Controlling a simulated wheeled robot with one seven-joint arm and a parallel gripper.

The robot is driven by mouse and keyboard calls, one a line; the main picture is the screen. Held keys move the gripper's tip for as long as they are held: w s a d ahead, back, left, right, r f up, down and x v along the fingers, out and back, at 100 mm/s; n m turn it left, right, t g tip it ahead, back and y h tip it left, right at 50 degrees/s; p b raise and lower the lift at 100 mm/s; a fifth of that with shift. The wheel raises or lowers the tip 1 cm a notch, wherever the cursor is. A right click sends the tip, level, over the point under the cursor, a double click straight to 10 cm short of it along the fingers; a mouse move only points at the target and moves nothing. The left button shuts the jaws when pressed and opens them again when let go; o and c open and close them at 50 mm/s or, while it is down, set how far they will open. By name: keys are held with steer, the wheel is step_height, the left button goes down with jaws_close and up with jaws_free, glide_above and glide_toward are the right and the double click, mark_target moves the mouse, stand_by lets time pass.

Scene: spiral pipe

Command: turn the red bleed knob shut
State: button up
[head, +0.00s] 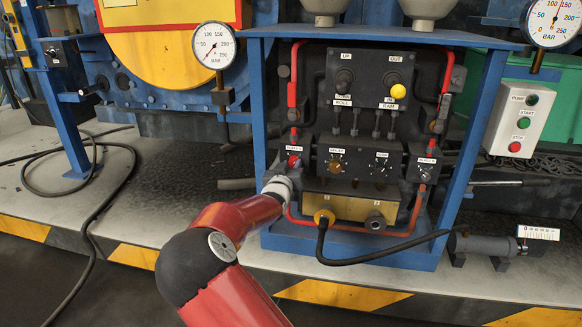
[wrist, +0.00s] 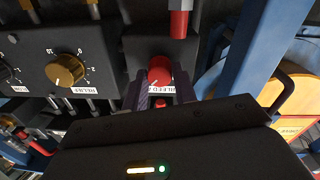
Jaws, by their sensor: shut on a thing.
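The red bleed knob (head: 293,161) sits on a small black block at the left of the hydraulic panel, below a small white label. It also shows in the wrist view (wrist: 160,70), with a BLEED label partly hidden behind my gripper. My gripper (wrist: 161,92) has one finger on each side of the red knob and is shut on it. In the head view my red arm reaches up to the knob from the lower left, and the fingers are hard to make out there.
A brass relief knob (wrist: 65,69) with a numbered dial is beside the bleed block. A blue frame (head: 259,105) and red pipes (head: 293,85) stand close to my gripper. A black hose (head: 375,255) runs from the yellow block (head: 350,207) below.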

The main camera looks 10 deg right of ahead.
steer(key=n+p, duration=0.2)
steer(key=n, duration=0.6)
steer(key=shift+a+n, duration=0.1)
steer(key=shift+n, duration=0.3)
steer(key=n, duration=0.4)
steer(key=shift+f+n+t+b, duration=0.1)
steer(key=shift+n+t+b, duration=0.2)
steer(key=shift+n+y+b, duration=0.3)
steer(key=shift+n+b, duration=0.3)
steer(key=shift+n, duration=1.8)
steer(key=o, duration=1)
steer(key=shift+c, duration=0.2)
